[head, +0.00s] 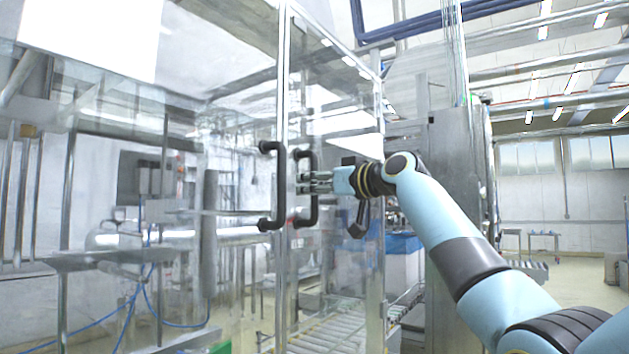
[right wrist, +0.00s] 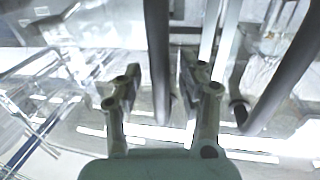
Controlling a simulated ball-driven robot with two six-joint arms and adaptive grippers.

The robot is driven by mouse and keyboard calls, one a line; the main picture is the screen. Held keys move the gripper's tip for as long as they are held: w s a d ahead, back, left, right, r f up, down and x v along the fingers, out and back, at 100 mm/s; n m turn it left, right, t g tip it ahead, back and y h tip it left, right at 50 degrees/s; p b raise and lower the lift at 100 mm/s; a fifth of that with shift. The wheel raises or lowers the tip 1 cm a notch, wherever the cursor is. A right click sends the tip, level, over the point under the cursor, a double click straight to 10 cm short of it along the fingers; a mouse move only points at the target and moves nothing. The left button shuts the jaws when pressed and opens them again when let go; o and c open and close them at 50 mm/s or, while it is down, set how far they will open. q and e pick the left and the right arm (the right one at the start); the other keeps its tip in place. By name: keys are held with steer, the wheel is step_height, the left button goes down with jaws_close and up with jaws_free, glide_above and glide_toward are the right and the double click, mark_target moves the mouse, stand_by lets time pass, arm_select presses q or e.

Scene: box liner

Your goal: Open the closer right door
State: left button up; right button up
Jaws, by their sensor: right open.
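The closer right door (head: 345,262) is a clear panel in a metal frame, and it looks shut. Its black bar handle (head: 306,188) stands upright near the door's left edge. My right gripper (head: 308,184) reaches in from the right at the middle of this handle. In the right wrist view the gripper's fingers (right wrist: 160,88) are open, with a dark handle bar (right wrist: 157,55) between them. I see space beside the bar, so the fingers do not look closed on it. My left gripper is not in view.
A second black handle (head: 272,186) is just left of the first, on the neighbouring clear door. A second dark bar (right wrist: 283,75) shows at the right in the wrist view. A metal post and grey cabinet (head: 455,170) stand right of the door. Open floor lies at far right.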

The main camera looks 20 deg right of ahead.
steer(key=shift+w, duration=0.1)
jaws_close()
steer(key=shift+f, duration=0.1)
stand_by(0.5)
